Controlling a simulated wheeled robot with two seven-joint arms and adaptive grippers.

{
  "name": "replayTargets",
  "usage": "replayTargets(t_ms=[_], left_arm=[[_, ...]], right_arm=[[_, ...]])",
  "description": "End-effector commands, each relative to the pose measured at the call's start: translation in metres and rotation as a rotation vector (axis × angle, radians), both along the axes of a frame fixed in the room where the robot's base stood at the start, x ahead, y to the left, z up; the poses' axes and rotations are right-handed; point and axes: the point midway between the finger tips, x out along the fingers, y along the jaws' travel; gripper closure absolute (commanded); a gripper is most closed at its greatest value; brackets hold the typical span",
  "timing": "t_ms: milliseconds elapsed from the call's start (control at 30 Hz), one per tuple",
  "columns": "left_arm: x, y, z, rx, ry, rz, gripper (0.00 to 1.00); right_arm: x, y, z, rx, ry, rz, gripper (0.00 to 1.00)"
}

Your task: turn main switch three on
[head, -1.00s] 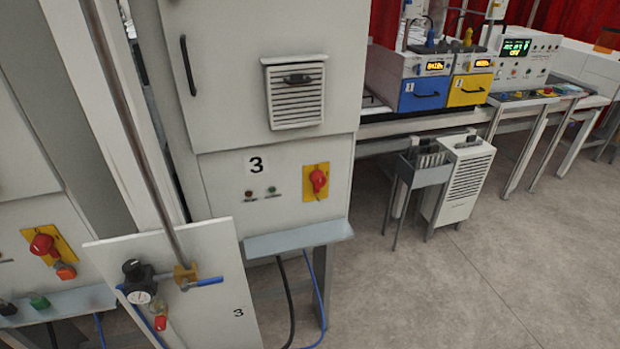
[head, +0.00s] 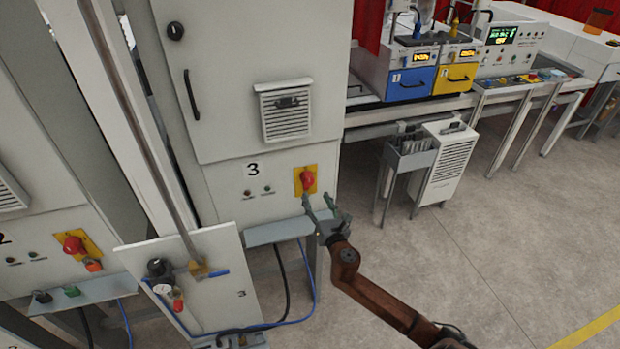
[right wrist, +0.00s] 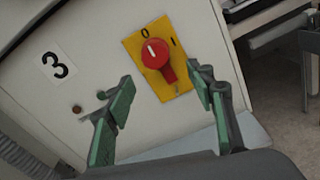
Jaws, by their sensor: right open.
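Main switch three is a red rotary knob (head: 307,181) on a yellow plate (head: 299,189), on the grey cabinet marked 3 (head: 226,205). In the right wrist view the red knob (right wrist: 156,56) has its white mark near the 0, with the 1 to the right of it. My right gripper (head: 320,202) is open just below and in front of the knob. In the right wrist view its green fingers (right wrist: 160,100) stand apart on either side below the knob, with nothing between them. My left gripper is not in view.
A second cabinet with another red switch (head: 73,245) is at the left. A ledge (head: 275,232) juts out below switch three. The floor at the right (head: 480,270) is clear.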

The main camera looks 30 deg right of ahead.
Motion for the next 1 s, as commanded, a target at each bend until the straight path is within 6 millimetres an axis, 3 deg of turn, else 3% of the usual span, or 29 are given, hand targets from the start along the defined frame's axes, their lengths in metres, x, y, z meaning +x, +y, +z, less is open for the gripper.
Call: replayTargets(t_ms=[100,533,1000], left_arm=[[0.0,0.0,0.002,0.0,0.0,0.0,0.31],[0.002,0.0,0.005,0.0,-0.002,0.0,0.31],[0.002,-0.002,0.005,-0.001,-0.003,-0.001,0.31]], right_arm=[[0.007,0.001,0.01,-0.029,-0.009,0.005,0.5],[0.066,-0.013,0.009,-0.025,-0.009,0.004,0.5],[0.076,-0.016,0.008,-0.024,-0.008,0.004,0.54]])
